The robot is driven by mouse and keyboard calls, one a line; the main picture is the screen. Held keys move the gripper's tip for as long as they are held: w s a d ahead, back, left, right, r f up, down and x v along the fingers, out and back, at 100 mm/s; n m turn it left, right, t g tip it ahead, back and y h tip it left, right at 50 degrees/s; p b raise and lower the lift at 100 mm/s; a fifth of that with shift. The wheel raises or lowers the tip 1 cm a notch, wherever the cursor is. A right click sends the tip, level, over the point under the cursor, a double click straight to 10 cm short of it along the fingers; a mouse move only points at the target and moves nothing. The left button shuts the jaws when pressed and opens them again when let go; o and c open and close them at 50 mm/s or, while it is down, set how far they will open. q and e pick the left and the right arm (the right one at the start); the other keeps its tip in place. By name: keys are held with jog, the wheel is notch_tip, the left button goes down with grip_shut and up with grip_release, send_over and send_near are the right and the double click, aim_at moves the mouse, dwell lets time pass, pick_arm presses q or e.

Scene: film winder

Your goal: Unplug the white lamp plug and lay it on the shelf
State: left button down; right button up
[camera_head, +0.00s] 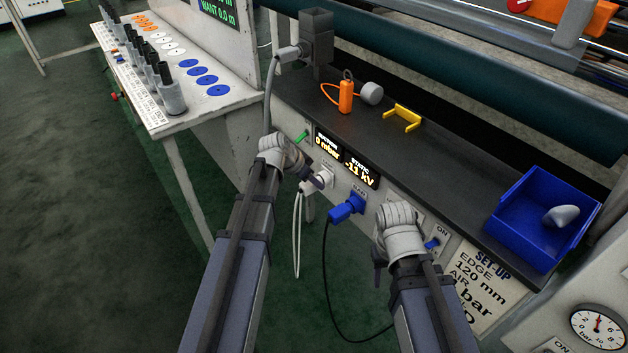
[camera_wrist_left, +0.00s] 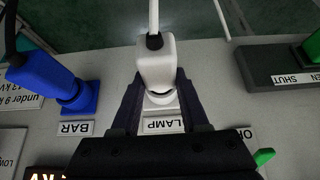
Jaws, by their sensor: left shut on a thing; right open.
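The white lamp plug (camera_wrist_left: 156,62) sits at its white socket above the LAMP label (camera_wrist_left: 163,125) in the left wrist view, its pale cable leading away. My left gripper (camera_wrist_left: 157,92) is shut on the plug, one dark finger on each side. In the head view the plug (camera_head: 324,178) is at the front panel, partly hidden by my left gripper (camera_head: 316,181). I cannot tell how deep it sits in the socket. My right gripper (camera_head: 379,268) is open in front of the panel, its fingers mostly hidden. The dark shelf (camera_head: 440,160) runs above the panel.
A blue plug (camera_head: 347,208) with a black cable sits at the BAR socket, right of the lamp plug. The shelf holds an orange item (camera_head: 346,97), a yellow bracket (camera_head: 402,117) and a blue bin (camera_head: 543,215). Bare shelf lies between the bracket and the bin.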

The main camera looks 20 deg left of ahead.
aim_at(302, 189)
pick_arm(q)
jog(key=shift+s+a, duration=0.1)
jog(key=shift+s, duration=0.05)
jog(key=shift+s+a, duration=0.5)
jog(key=shift+s, duration=0.1)
jog(key=shift+s+a, duration=0.4)
jog(key=shift+s, duration=0.1)
jog(key=shift+s+a, duration=0.55)
jog(key=shift+s, duration=0.2)
jog(key=shift+d, duration=0.1)
